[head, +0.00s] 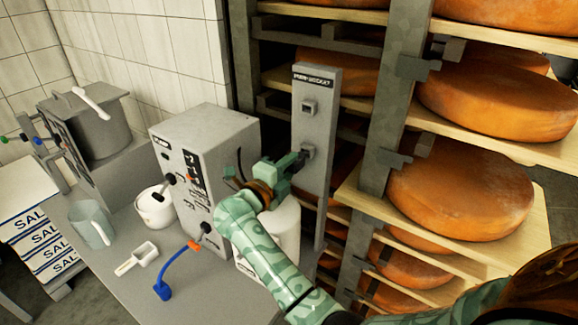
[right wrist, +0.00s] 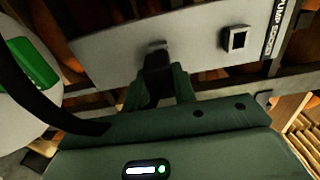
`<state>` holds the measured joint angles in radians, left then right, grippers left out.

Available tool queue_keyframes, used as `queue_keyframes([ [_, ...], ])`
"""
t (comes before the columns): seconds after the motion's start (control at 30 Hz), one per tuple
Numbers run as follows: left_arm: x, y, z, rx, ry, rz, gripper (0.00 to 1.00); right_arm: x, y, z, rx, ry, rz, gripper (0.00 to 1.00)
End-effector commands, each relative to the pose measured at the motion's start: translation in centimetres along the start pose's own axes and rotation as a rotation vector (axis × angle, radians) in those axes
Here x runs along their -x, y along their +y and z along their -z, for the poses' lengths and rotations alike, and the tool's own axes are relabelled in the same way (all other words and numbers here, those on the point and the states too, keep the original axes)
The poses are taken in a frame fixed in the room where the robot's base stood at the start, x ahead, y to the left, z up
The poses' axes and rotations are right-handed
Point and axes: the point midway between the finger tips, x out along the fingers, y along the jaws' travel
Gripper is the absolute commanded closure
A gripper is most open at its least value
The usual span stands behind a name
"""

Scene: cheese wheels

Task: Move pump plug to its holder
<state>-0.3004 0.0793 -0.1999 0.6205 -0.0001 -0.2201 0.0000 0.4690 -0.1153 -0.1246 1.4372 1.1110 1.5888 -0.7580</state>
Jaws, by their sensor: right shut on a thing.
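The black pump plug (right wrist: 157,72) is between the fingers of my right gripper (right wrist: 160,88), which is shut on it. In the right wrist view it is right against the grey panel; I cannot tell whether it is seated in the lower fitting. The tall grey panel (head: 315,190), labelled as a pump socket, stands upright before the cheese rack. Its upper square fitting (head: 309,107) is empty and also shows in the right wrist view (right wrist: 236,40). My right gripper (head: 298,163) covers part of the lower fitting (head: 307,151). My left gripper is out of view.
A grey control box (head: 205,150) stands on the table (head: 110,245), left of my right arm. A white container (head: 285,228) is partly hidden by that arm. Cheese shelves (head: 460,245) fill the right.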

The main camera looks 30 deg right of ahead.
Motion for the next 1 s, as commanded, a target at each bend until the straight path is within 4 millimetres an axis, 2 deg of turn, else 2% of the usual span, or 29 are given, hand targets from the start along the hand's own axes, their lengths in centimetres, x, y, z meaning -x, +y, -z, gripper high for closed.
queue_keyframes([
  [1.0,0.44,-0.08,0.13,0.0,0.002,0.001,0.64,-0.59,-0.03,-0.02,0.0,0.0,0.0,1.0],
])
